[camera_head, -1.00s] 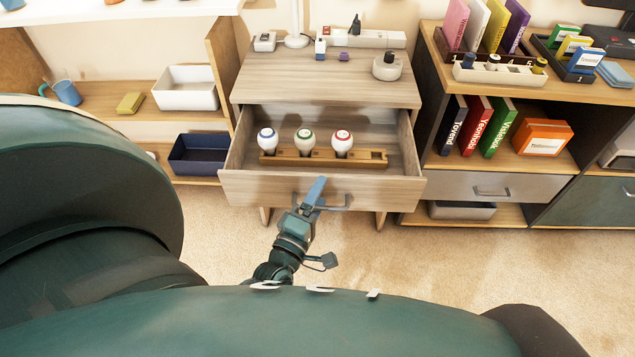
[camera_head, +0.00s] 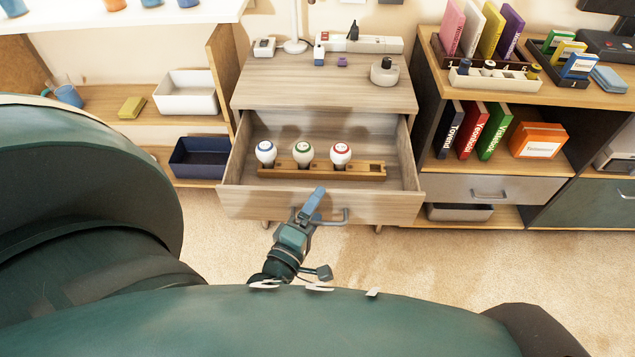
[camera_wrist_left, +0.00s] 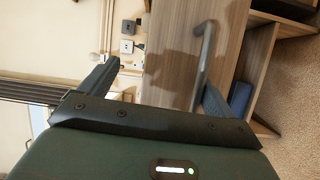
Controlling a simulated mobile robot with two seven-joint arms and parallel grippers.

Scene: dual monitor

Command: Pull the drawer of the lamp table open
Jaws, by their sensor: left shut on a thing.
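The lamp table (camera_head: 290,88) is a light wood cabinet at the middle of the head view. Its drawer (camera_head: 262,206) stands well open toward me. Inside it a wooden rack (camera_head: 371,171) holds three white bulb-shaped pieces (camera_head: 340,151) with coloured rings. The grey bar handle (camera_head: 343,216) is on the drawer front; it also shows in the left wrist view (camera_wrist_left: 203,50). My left gripper (camera_head: 313,202) is shut on the handle, and its blue finger hides the handle's left part. My right gripper is not in view.
An open shelf with a white bin (camera_head: 186,92) and a navy bin (camera_head: 199,158) stands to the left. A cabinet with books (camera_head: 471,127) stands close on the right. Small items and a lamp base (camera_head: 296,46) sit on the tabletop. Carpet in front is clear.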

